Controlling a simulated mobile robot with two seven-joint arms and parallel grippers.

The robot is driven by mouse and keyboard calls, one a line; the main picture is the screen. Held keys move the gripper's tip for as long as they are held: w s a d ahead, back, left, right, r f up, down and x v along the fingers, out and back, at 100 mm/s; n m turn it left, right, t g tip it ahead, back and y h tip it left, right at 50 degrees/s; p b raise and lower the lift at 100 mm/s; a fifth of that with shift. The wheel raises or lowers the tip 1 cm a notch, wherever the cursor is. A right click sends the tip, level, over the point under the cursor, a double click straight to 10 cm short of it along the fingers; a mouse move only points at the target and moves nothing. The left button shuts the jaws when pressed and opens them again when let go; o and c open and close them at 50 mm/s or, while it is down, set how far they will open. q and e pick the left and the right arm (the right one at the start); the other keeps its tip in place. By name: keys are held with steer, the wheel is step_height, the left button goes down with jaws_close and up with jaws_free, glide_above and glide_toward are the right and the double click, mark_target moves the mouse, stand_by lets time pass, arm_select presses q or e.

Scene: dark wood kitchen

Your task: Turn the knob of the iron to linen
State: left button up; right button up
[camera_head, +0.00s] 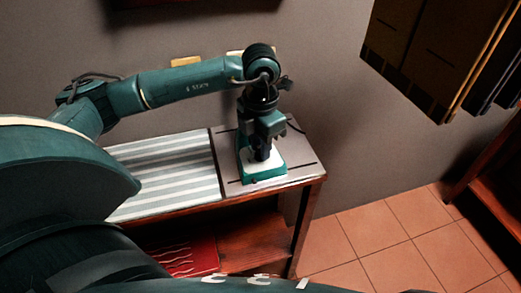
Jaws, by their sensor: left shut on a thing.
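The iron (264,177), with a white and green body, sits at the right end of the table. My left gripper (262,150) reaches down onto it from above and is shut on a part of it at the fingertips. That part is most likely the knob, but the gripper covers it. The knob's setting and the linen mark cannot be read in this view. My right gripper is not in view.
A grey and white striped cloth (165,175) covers the table's left part. A red patterned item (190,256) lies on the lower shelf. Tiled floor (375,240) lies open at the right.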

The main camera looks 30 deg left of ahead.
arm_select(q)
steer(key=shift+f+m+b, duration=0.15)
steer(key=shift+m+b, duration=0.45)
steer(key=shift+m, duration=0.4)
steer(key=shift+m+b, duration=0.65)
steer(key=shift+m, duration=0.25)
steer(key=shift+m+b, duration=0.55)
steer(key=shift+m, duration=0.35)
steer(key=m+b, duration=0.1)
steer(key=m, duration=0.1)
steer(key=shift+m+b, duration=0.3)
steer(key=shift+m, duration=0.1)
steer(key=shift+m+b, duration=0.3)
steer(key=shift+m, duration=0.3)
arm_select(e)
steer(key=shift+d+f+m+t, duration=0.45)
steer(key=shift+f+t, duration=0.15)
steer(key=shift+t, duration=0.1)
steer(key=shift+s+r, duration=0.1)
arm_select(q)
steer(key=shift+r, duration=0.2)
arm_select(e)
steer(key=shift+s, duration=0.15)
arm_select(q)
steer(key=o, duration=1)
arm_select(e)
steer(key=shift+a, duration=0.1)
